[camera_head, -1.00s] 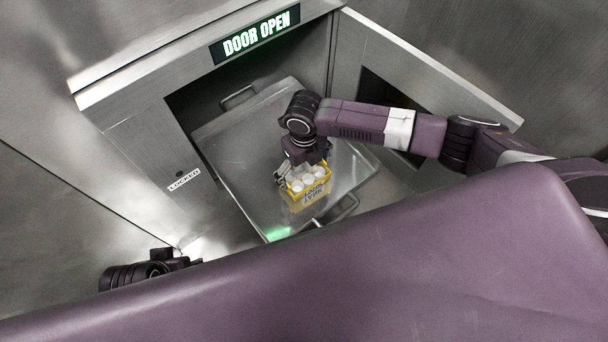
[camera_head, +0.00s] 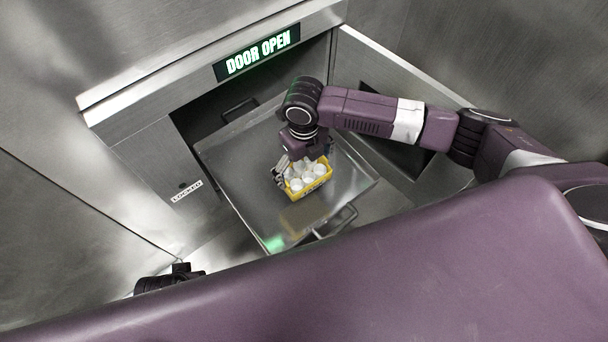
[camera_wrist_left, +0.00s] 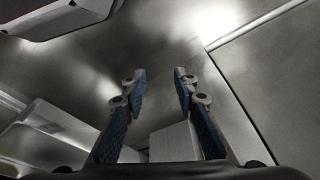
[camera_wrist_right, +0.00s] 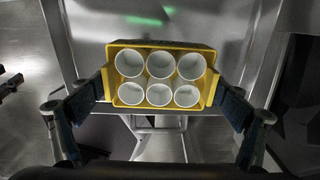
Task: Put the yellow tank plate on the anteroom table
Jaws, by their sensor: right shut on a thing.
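The yellow tank plate (camera_head: 310,190) is a small yellow box with several white round cups in it. My right gripper (camera_head: 304,170) is shut on it above the metal tray table (camera_head: 235,165). In the right wrist view the yellow tank plate (camera_wrist_right: 160,46) sits between both fingers of my right gripper (camera_wrist_right: 160,95), which grip its short sides. I cannot tell for sure whether its underside touches the metal surface. My left gripper shows in the left wrist view (camera_wrist_left: 160,90), open and empty, with its fingers apart. No label in view names the anteroom table.
A lit DOOR OPEN sign (camera_head: 262,52) hangs above the hatch opening. A LOCKED label (camera_head: 187,190) is on the panel at left. The tray table has a bar handle (camera_head: 335,221) at its front. Metal walls stand close on both sides.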

